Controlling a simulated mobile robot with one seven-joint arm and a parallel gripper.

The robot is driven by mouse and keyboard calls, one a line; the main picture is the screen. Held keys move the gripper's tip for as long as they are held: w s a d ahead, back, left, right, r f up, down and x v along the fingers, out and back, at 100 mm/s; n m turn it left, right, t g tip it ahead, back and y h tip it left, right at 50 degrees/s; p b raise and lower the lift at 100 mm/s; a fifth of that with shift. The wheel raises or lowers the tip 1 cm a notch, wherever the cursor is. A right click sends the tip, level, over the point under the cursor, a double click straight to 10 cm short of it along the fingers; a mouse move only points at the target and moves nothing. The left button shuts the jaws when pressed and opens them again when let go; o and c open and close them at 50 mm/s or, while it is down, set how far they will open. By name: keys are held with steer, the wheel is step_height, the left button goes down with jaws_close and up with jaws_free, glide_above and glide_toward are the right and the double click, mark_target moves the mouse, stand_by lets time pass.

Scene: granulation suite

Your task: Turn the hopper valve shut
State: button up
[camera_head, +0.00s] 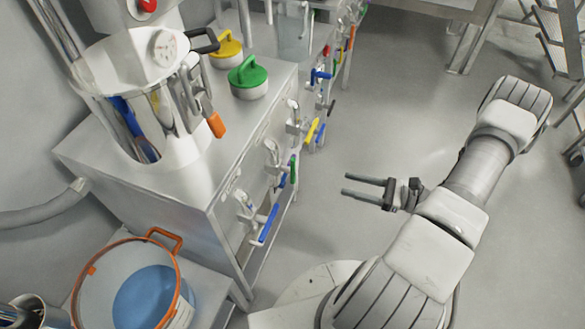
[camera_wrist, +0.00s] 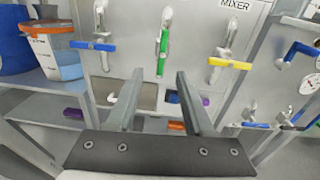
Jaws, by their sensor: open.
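Several lever valves sit on the front of a steel cabinet (camera_wrist: 128,20). In the wrist view, a blue-handled valve (camera_wrist: 93,46) lies level at left. A green-handled valve (camera_wrist: 162,52) stands upright in the middle. A yellow-handled valve (camera_wrist: 230,64) lies level at right, near a MIXER label (camera_wrist: 234,27). The same blue (camera_head: 264,225), green (camera_head: 293,168) and yellow (camera_head: 312,131) handles show in the head view. No hopper label is readable, so I cannot tell which valve is the hopper's. My gripper (camera_head: 345,184) is open and empty, apart from the cabinet front and facing it.
An orange-rimmed clear bucket with blue contents (camera_head: 148,295) stands beside the cabinet. Green (camera_head: 248,77) and yellow (camera_head: 226,49) lidded items sit on its top, near a steel vessel with a gauge (camera_head: 164,47). The floor (camera_head: 375,110) between my arm and the cabinet is clear.

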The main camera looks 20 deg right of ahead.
mark_target(295, 170)
steer(key=shift+m+t, duration=0.3)
steer(key=shift+m, duration=0.1)
steer(key=b+x, duration=0.1)
steer(key=x, duration=0.4)
steer(key=b+x, duration=0.1)
steer(key=x, duration=0.5)
steer(key=f+b+x, duration=0.1)
steer(key=x, duration=0.5)
steer(key=shift+f, duration=0.1)
jaws_close()
